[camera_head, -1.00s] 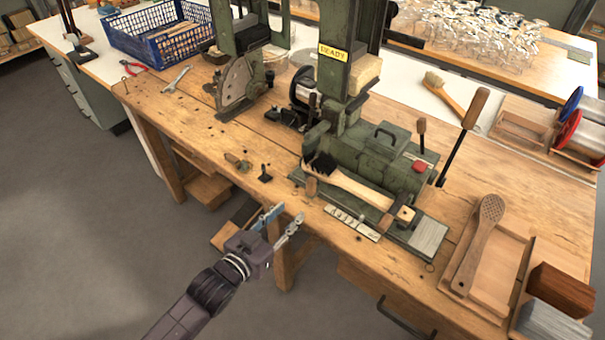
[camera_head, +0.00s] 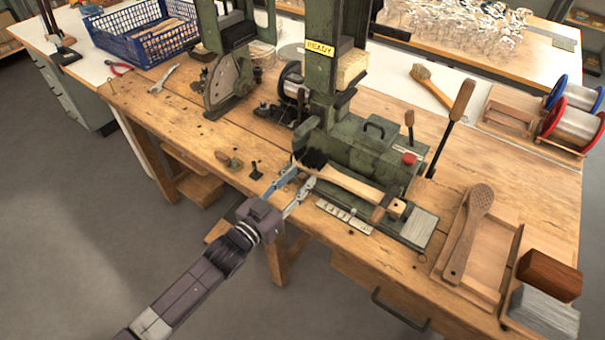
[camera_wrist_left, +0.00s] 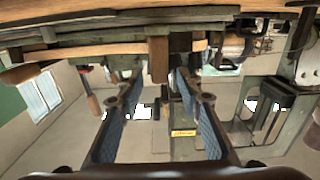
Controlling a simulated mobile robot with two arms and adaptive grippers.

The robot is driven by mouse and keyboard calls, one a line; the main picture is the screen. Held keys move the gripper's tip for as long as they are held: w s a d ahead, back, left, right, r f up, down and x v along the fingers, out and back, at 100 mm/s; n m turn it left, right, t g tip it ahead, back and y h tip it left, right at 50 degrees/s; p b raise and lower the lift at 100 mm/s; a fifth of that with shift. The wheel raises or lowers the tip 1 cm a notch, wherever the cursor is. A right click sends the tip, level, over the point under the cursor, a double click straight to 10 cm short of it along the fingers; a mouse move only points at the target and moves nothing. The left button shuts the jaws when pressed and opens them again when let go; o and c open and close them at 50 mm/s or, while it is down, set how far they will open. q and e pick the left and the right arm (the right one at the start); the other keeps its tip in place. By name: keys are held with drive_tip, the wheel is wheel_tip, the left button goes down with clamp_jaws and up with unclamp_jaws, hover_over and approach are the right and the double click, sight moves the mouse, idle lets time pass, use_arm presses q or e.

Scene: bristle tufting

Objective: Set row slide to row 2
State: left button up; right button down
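The green tufting machine (camera_head: 360,150) stands on the wooden bench. A brush (camera_head: 345,178) with black bristles at its left end lies along its front. A pale marked strip (camera_head: 344,216) lies at the machine's front edge; its marks are too small to read. My left gripper (camera_head: 298,184) is open at the machine's front left, by the brush's bristle end. In the left wrist view, which appears upside down, a brown wooden peg (camera_wrist_left: 158,60) stands between the two open fingers (camera_wrist_left: 155,95). I cannot tell whether they touch it. My right gripper is out of view.
A wooden-handled lever (camera_head: 451,125) and a red button (camera_head: 409,158) are on the machine's right side. A wooden tray (camera_head: 512,240) with a perforated paddle (camera_head: 468,230) is farther right. Small parts (camera_head: 230,160) lie left of the machine. The floor before the bench is clear.

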use_arm(q)
drive_tip(key=shift+x, duration=0.95)
drive_tip(key=shift+c, duration=0.3)
clamp_jaws()
